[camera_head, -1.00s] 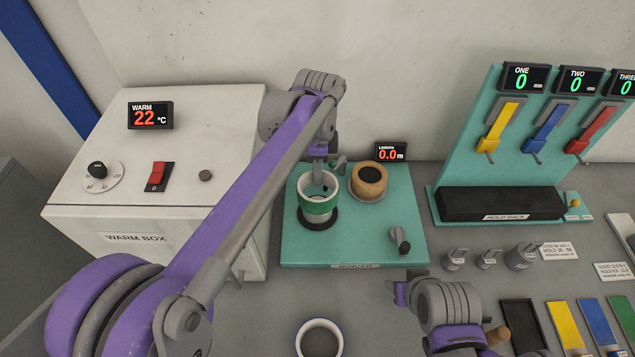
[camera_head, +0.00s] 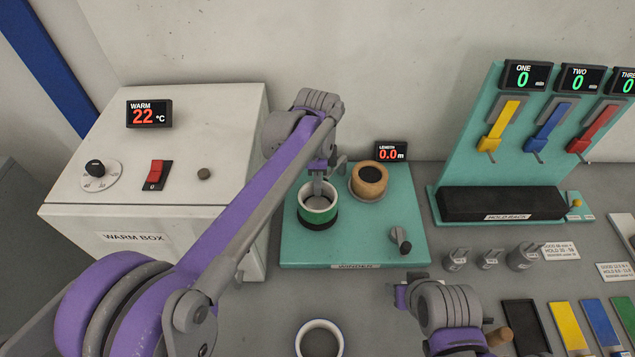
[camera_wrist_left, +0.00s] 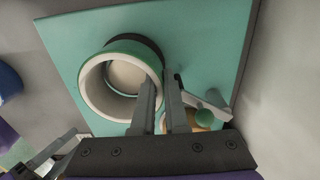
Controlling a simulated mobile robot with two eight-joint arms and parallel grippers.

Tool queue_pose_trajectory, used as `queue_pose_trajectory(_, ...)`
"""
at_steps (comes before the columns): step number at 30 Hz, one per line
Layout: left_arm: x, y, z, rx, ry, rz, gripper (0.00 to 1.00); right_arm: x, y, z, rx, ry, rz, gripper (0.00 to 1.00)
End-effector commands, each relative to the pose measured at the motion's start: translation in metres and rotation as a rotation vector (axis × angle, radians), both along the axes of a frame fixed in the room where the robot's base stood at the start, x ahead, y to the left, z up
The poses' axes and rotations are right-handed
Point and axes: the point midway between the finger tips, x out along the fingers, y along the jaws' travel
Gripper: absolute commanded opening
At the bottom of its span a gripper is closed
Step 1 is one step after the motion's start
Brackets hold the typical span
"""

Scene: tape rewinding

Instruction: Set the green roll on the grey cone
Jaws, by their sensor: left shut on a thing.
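The green roll (camera_head: 319,223), a white ring with a green outer band, is at the left of the teal winder board (camera_head: 365,235). It sits low over a black round base (camera_head: 303,221); I cannot tell whether it touches it. My left gripper (camera_head: 318,192) is shut on the roll's wall. In the left wrist view the fingers (camera_wrist_left: 162,112) pinch the near rim of the roll (camera_wrist_left: 95,90), and a pale surface shows inside it. I cannot make out the grey cone, which the roll may hide. My right gripper (camera_head: 400,292) is at the lower middle, its jaws unclear.
A tan roll (camera_head: 369,180) stands on the board's right side, with a crank (camera_head: 400,240) in front. The warm box (camera_head: 160,165) is at left. A white and blue ring (camera_head: 319,341) lies at the front. Grey weights (camera_head: 490,258) and the hold rack (camera_head: 500,204) are at right.

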Motion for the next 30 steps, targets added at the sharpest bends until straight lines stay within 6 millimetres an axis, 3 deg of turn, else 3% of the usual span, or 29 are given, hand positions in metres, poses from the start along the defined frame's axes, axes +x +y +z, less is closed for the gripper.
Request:
queue_pose_trajectory(1,-0.001,0.0,-0.004,0.001,0.005,0.0,0.13,0.0,0.0,-0.001,0.0,0.0,0.0,0.5)
queue_pose_trajectory(6,-0.002,0.0,-0.005,0.001,0.007,0.0,0.41,0.0,0.0,-0.001,0.0,0.0,0.0,0.5)
queue_pose_trajectory(22,-0.003,0.0,-0.001,0.001,0.01,-0.001,0.41,0.0,0.0,0.001,0.0,-0.001,0.0,0.5)
queue_pose_trajectory(26,-0.003,0.0,0.016,0.001,0.009,-0.001,0.41,0.002,0.0,0.009,0.0,-0.004,0.0,0.5)
queue_pose_trajectory(30,-0.002,0.0,0.046,0.001,0.007,-0.001,0.41,0.003,0.0,0.01,0.0,-0.005,0.0,0.5)
